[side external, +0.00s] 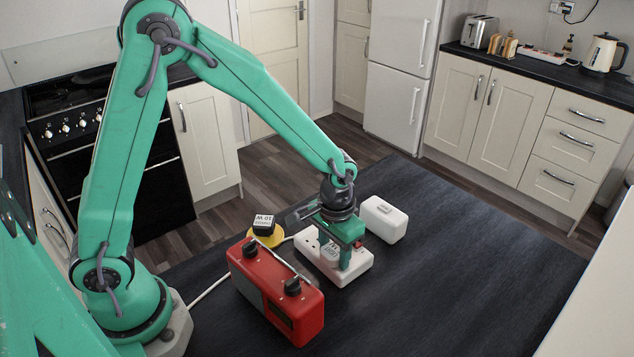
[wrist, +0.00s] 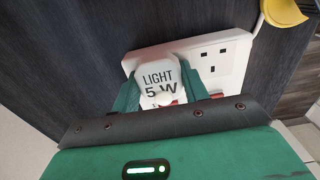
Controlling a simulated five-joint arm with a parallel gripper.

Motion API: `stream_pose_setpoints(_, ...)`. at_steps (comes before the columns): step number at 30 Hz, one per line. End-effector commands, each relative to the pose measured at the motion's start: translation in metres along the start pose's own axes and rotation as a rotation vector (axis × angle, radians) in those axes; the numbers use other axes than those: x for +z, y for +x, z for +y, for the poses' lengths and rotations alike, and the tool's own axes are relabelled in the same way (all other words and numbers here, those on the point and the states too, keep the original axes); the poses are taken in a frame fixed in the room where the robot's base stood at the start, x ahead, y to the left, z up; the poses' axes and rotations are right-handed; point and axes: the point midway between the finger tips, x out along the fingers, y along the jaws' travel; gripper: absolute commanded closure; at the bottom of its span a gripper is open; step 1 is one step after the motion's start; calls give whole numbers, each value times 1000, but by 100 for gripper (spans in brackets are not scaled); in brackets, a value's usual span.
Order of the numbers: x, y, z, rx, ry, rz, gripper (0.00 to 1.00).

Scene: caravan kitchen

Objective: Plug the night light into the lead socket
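The night light (wrist: 158,78) is a white block marked "LIGHT 5 W". In the wrist view it sits between the two green fingers of my gripper (wrist: 162,90), which press against its sides. In the side view my gripper (side external: 336,255) points down over the white extension lead (side external: 352,273), with the night light (side external: 329,252) between its fingers. The lead's open socket shows beyond the night light in the wrist view (wrist: 208,62). The night light covers another part of the lead. Its underside is hidden, so I cannot tell whether its pins are in a socket.
A red radio (side external: 280,300) with black knobs stands close in front of the lead. A white box (side external: 384,220) stands right of my gripper. The dark worktop at right (side external: 470,270) is clear.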

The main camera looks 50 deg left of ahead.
Motion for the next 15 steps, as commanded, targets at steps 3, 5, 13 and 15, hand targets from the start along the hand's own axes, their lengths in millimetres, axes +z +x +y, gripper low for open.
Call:
stream_pose_setpoints(3, 2, 10, -1, -2, 1, -8, 38)
stream_pose_setpoints(5, 2, 8, -1, -2, 2, -7, 38)
stream_pose_setpoints(13, 1, -20, 0, -1, 1, -2, 31)
stream_pose_setpoints(15, 0, -30, 0, 0, 0, 0, 31)
